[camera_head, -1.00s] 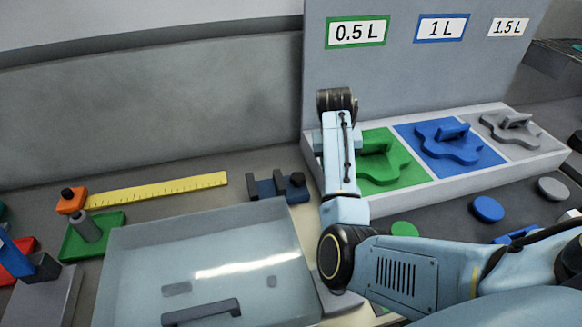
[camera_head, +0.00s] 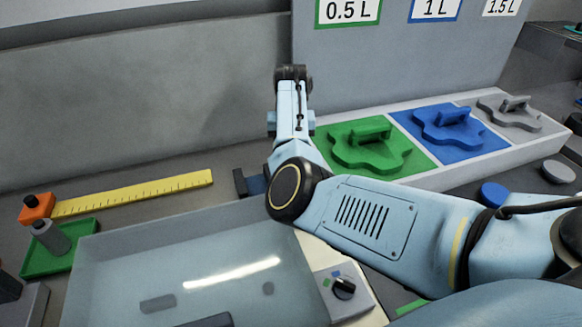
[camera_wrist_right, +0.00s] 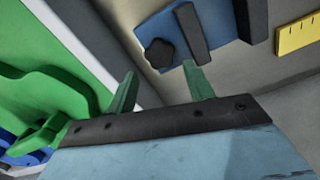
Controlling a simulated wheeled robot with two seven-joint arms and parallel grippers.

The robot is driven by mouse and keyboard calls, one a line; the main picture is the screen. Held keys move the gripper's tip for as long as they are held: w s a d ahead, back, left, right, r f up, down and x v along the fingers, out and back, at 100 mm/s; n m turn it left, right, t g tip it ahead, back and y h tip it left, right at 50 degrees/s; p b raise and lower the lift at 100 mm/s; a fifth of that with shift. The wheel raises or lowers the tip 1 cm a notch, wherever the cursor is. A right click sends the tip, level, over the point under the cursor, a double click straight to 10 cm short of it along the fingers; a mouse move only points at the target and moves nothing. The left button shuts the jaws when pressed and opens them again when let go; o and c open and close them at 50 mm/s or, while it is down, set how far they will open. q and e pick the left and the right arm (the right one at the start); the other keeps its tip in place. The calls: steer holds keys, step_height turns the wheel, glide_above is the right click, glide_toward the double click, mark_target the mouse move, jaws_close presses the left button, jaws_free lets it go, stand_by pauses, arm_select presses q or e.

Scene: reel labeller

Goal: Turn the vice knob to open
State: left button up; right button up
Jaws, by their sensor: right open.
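The vice has a blue base (camera_head: 257,185) with a dark jaw (camera_head: 241,183), partly hidden behind my right arm in the head view. In the right wrist view its blue base (camera_wrist_right: 150,25), dark jaw bar (camera_wrist_right: 193,33) and black lobed vice knob (camera_wrist_right: 159,54) show at the top. My right gripper (camera_wrist_right: 161,84) is open, with its two green fingers apart and nothing between them. The knob lies beyond the fingertips, roughly in line with the gap, and appears apart from them. In the head view the right fingers are hidden by the arm. My left gripper is out of view.
A yellow ruler (camera_head: 135,193) lies left of the vice. A clear-lidded box (camera_head: 200,262) is in front, with a black dial (camera_head: 343,288) beside it. A white tray (camera_head: 440,178) with green, blue and grey shapes stands right of my arm.

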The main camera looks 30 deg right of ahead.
step_height(320, 180, down, 6)
steer(key=shift+r+b, duration=0.1)
steer(key=shift+b, duration=0.2)
